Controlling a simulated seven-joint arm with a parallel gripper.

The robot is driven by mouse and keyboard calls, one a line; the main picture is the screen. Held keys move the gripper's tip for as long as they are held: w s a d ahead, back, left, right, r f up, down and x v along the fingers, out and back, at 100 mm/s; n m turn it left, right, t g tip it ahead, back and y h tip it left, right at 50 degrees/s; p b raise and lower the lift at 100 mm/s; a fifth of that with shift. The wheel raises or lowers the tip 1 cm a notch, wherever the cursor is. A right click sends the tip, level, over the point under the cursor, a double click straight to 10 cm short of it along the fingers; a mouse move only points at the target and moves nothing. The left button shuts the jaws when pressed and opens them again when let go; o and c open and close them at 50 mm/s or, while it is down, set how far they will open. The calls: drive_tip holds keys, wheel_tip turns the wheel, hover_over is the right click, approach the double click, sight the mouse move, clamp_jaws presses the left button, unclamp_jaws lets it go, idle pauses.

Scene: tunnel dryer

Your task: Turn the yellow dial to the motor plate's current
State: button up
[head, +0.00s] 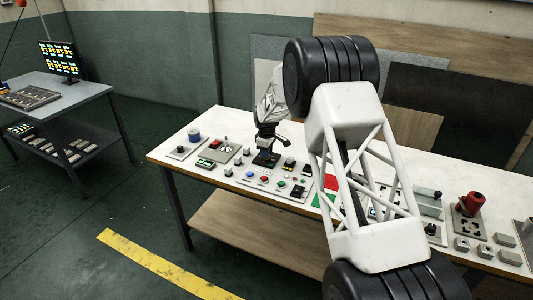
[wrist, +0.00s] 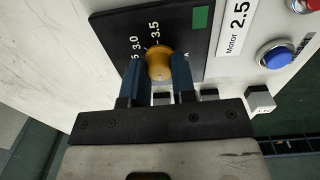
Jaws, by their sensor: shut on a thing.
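The yellow dial (wrist: 159,58) sits on a black scale plate (wrist: 193,45) in the wrist view. White marks read 3.0 and 3.5 beside the dial; a partly cut figure ending in 5 is left of 3.0. I cannot tell where the dial points. A white motor plate (wrist: 236,24) to the right reads "Motor 2.5", and its top is cut off. My gripper (wrist: 157,72) is shut on the dial, with one blue finger on each side. In the head view my gripper (head: 268,140) is over the black scale plate (head: 265,160) and hides the dial.
A blue button (wrist: 274,54) and a red button (wrist: 306,5) are right of the dial. A green patch (wrist: 201,18) is on the scale plate. In the head view, a red knob device (head: 470,204) stands on the right of the white bench (head: 170,148). Small switches surround my gripper.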

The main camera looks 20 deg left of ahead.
drive_tip(key=m, duration=0.8)
drive_tip(key=shift+m, duration=0.3)
drive_tip(key=m, duration=0.4)
drive_tip(key=shift+m, duration=1.9)
drive_tip(key=o, duration=0.9)
drive_tip(key=shift+o, duration=0.2)
drive_tip(key=shift+r, duration=0.1)
drive_tip(key=shift+a+r, duration=0.1)
drive_tip(key=shift+r, duration=3.7)
